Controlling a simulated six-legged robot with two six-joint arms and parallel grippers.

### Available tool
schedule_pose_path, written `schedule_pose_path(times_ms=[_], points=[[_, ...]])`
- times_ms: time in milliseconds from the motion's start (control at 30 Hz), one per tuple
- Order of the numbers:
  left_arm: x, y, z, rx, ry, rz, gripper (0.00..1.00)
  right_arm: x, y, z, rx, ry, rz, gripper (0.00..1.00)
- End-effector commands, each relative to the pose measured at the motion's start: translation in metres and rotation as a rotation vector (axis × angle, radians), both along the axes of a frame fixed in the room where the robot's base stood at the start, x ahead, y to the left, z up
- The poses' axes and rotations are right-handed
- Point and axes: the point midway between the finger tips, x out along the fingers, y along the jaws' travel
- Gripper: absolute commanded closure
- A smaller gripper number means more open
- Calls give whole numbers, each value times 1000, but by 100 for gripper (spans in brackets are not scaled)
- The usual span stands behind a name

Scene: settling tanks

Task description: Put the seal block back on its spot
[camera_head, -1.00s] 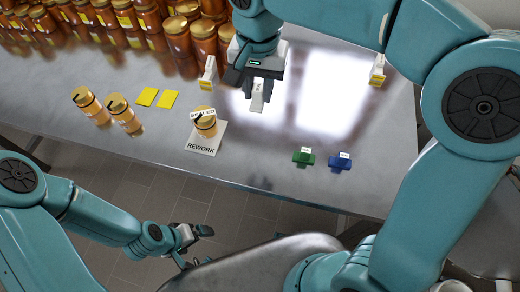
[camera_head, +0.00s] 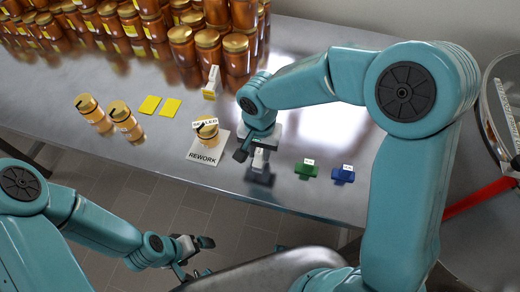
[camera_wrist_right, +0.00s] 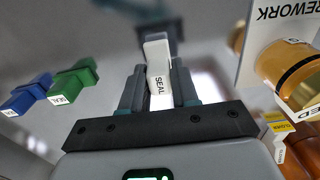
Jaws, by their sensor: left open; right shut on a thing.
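My left gripper (camera_head: 195,252) is open and empty, off the table's front edge. No marked spot for the block is clearly visible.
A green block (camera_head: 307,170) and blue block (camera_head: 343,175) stand to the right. A jar (camera_head: 207,130) stands on the REWORK card (camera_head: 208,153). Many jars fill the back.

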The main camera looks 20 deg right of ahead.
Motion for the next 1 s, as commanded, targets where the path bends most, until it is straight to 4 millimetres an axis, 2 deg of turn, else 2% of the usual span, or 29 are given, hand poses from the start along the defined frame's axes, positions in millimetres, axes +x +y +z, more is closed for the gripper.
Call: schedule_pose_path(times_ms=[433, 467, 533, 833, 900, 1000], points=[[0, 0, -6, 0, 0, 0, 4, 0, 0, -10, 1, -1, 1, 100], [0, 0, -5, 0, 0, 0, 4, 0, 0, -10, 1, -1, 1, 67], [0, 0, -4, 0, 0, 0, 4, 0, 0, -8, 1, -1, 1, 45], [0, 0, -2, 0, 0, 0, 4, 0, 0, -7, 1, -1, 1, 45], [0, 0, 3, 0, 0, 0, 4, 0, 0, -2, 1, -1, 1, 45], [0, 0, 0, 0, 0, 0, 4, 1, -1, 11, 1, -6, 0, 45]])
